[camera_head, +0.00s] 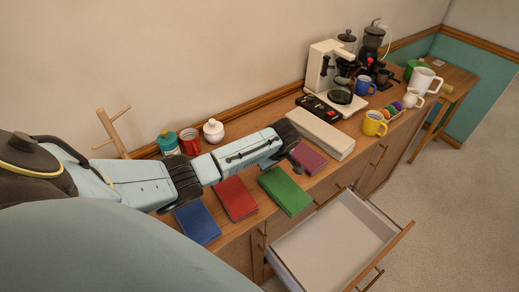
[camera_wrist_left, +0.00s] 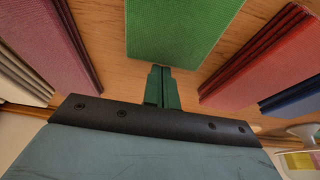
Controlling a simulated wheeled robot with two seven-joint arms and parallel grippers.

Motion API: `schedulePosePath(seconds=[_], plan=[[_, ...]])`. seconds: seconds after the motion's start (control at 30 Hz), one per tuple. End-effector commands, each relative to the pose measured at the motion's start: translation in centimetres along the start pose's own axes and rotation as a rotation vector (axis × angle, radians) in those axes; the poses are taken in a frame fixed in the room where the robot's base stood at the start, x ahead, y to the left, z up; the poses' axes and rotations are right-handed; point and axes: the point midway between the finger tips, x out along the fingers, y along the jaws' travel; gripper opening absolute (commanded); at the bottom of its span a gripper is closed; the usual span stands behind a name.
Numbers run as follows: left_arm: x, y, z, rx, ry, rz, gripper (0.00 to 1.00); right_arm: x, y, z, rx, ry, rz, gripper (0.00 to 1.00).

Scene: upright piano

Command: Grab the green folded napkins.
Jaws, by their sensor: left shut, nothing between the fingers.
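The green folded napkins (camera_head: 286,191) lie as a flat stack on the wooden counter, above the open drawer. In the left wrist view the green stack (camera_wrist_left: 180,28) is straight ahead of my left gripper (camera_wrist_left: 162,82). My right gripper is not in view.
An open, empty drawer (camera_head: 335,240) juts out in front. A coffee machine (camera_head: 328,68) and mugs stand farther right.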

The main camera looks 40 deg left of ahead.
Motion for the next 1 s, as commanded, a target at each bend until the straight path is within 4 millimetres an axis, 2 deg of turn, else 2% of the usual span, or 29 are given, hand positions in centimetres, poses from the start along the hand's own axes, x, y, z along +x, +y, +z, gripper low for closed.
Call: schedulePosePath(seconds=[0.47,0.57,0.73,1.0], plan=[[0.0,0.1,0.1,-0.001,0.002,-0.001,0.00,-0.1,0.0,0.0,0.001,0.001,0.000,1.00],[0.3,0.0,-0.6,-0.004,0.002,-0.003,0.00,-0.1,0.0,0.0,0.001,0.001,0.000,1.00],[1.4,-0.3,-3.6,-0.008,0.001,-0.005,0.00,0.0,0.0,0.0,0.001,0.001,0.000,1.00],[-4.5,-0.2,-3.4,-0.002,0.000,0.002,0.00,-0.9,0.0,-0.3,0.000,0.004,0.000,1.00]])
